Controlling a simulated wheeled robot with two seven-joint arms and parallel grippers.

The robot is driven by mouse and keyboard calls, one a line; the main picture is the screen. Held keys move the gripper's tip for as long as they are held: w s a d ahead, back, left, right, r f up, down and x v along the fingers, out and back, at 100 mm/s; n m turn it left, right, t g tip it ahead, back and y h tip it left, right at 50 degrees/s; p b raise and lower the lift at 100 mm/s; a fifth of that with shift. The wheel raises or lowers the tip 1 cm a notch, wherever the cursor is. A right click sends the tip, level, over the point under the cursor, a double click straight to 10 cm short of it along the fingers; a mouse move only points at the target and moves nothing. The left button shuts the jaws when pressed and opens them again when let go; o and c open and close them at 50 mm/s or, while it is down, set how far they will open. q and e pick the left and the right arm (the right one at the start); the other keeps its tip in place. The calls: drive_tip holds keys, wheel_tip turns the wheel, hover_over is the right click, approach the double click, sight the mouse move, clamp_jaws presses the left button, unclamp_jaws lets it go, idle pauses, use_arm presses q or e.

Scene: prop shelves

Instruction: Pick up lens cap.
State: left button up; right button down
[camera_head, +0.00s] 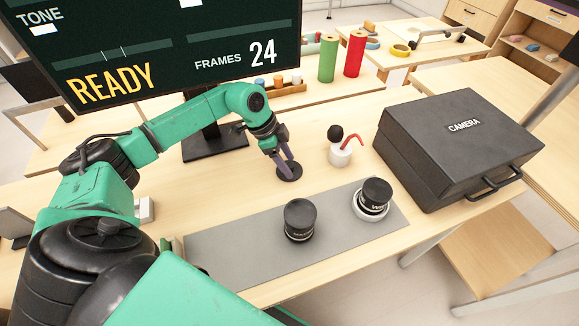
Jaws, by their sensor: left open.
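The lens cap appears to be the flat dark disc (290,176) lying on the wooden table behind the grey mat. My left gripper (285,167) points down over this disc, with its fingers open and the tips at or just above it. I cannot tell whether the fingertips touch the disc. The fingers hide part of the disc. My right gripper is not in view.
A grey mat (240,250) bears two black lenses (300,221) (375,192), one on a white ring. A white pot (340,155) with a black bulb and red tube stands right of the gripper. A black camera case (420,125) and a monitor (150,45) flank the area.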

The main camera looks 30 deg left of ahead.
use_arm(q)
drive_tip(key=shift+f, duration=0.15)
clamp_jaws()
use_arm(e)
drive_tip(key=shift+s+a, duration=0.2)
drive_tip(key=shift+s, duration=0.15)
